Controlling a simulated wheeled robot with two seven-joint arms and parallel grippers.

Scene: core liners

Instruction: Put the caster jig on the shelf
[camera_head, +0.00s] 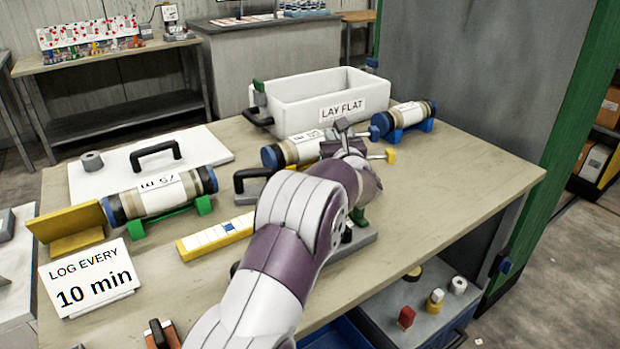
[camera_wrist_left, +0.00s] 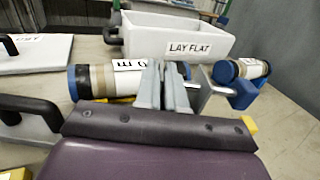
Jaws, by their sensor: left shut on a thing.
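My left gripper (camera_head: 347,138) is over the middle of the workbench, beside a labelled core tube (camera_head: 300,150). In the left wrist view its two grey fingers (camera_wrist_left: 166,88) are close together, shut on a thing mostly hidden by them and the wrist. A light metal bracket (camera_wrist_left: 207,84) and a yellow end (camera_wrist_left: 250,125) show to the right of the fingers; the yellow end also shows in the head view (camera_head: 390,156). This appears to be the caster jig, but its full shape is hidden. A dark rack with boxes (camera_head: 604,140) stands at far right. My right gripper is out of view.
A white "LAY FLAT" bin (camera_head: 300,112) stands behind the gripper. Core tubes rest in a blue cradle (camera_head: 420,127) and a green cradle (camera_head: 172,215). A yellow strip (camera_head: 215,235) lies left of my arm. The bench's right end is clear.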

